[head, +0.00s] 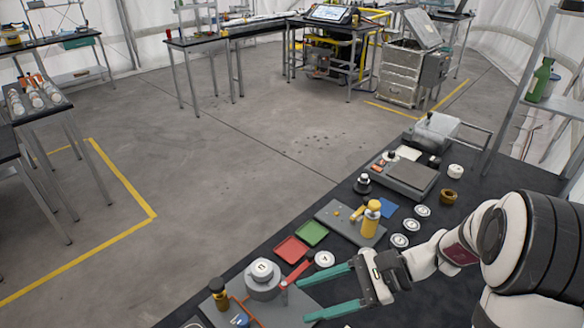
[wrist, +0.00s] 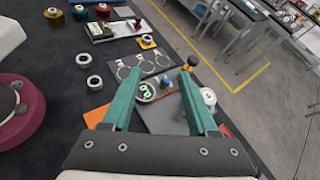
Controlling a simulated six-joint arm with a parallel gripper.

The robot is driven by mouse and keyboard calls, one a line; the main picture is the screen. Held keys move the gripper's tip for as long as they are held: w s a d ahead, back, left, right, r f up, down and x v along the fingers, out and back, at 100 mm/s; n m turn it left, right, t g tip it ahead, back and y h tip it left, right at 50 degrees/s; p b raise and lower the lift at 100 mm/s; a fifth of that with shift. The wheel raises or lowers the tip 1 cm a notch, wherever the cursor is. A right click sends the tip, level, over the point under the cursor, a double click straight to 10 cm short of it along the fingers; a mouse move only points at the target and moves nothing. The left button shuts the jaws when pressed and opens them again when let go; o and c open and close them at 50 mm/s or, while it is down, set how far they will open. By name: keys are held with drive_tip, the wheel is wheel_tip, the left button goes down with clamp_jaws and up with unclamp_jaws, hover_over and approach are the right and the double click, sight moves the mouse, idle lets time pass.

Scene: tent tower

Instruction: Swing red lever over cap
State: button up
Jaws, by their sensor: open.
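The red lever (head: 297,272) is a short red bar beside the cap in the head view. It stands just left of my upper fingertip, angled up to the right. The cap (head: 262,268) is a white-topped round piece with a dark mark, sitting on a grey round base (head: 263,288). My gripper (head: 302,300) is open, its two teal fingers pointing left, with the lever near the upper tip. I cannot tell whether they touch.
A dark-topped yellow knob (head: 218,290) stands left of the cap. A white disc (head: 324,259) lies right of the lever.

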sight(298, 270)
drive_tip(key=w+d+f+m+t+y, duration=0.2)
drive_tip(key=w+d+f+m+t, duration=0.8)
drive_tip(key=d, duration=0.1)
drive_tip(key=x, duration=1.5)
drive_tip(key=shift+a+n, duration=0.25)
drive_tip(key=shift+n, duration=0.05)
drive_tip(key=shift+r, duration=0.1)
clamp_jaws()
